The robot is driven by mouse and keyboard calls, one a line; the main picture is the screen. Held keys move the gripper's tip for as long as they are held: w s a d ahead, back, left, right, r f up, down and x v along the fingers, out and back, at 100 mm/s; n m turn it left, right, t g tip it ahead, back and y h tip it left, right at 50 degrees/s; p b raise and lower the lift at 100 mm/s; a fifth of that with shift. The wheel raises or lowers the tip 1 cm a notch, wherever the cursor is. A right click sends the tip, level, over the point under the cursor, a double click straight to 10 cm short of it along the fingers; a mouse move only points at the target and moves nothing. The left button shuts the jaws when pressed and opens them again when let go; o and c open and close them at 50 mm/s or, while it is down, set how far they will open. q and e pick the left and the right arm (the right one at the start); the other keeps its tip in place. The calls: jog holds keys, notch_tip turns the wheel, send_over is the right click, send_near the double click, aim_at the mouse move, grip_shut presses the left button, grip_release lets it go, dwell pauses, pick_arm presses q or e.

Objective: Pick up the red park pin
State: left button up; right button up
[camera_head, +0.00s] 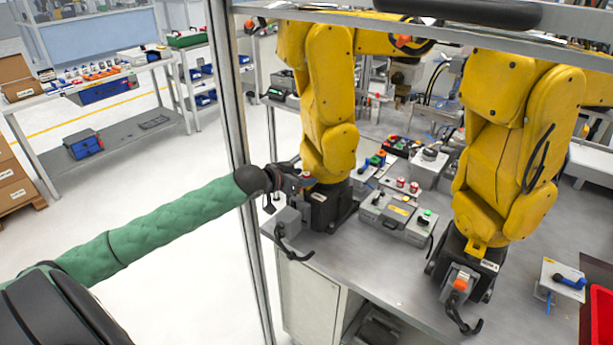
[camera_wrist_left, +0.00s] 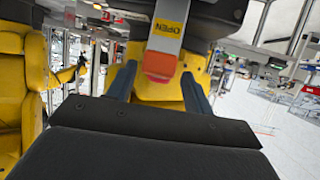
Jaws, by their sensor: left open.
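A red-orange block (camera_wrist_left: 159,67), which looks like the park pin, shows in the left wrist view at the end of a grey bracket marked OPEN (camera_wrist_left: 167,28). My left gripper (camera_wrist_left: 160,84) is open, with one dark finger on each side of the block; I cannot tell if either touches it. In the head view my left gripper (camera_head: 292,180) is at the base of the left yellow arm (camera_head: 325,100), and a small red-orange patch (camera_head: 307,175) shows beside it, mostly hidden. A similar orange block (camera_head: 460,284) sits at the base of the right yellow arm (camera_head: 510,150). My right gripper is out of view.
A metal frame post (camera_head: 232,100) stands close to my left forearm. A red tray (camera_head: 602,315) is at the right edge. The floor at left is open.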

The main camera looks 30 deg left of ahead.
pick_arm(q)
jog(key=shift+w+f, duration=0.1)
jog(key=shift+w, duration=0.15)
pick_arm(e)
jog(key=shift+s+d+f, duration=0.1)
jog(key=shift+f, duration=0.1)
pick_arm(q)
jog(key=c, duration=1)
jog(key=shift+c, duration=0.3)
pick_arm(e)
jog(key=shift+d, duration=0.1)
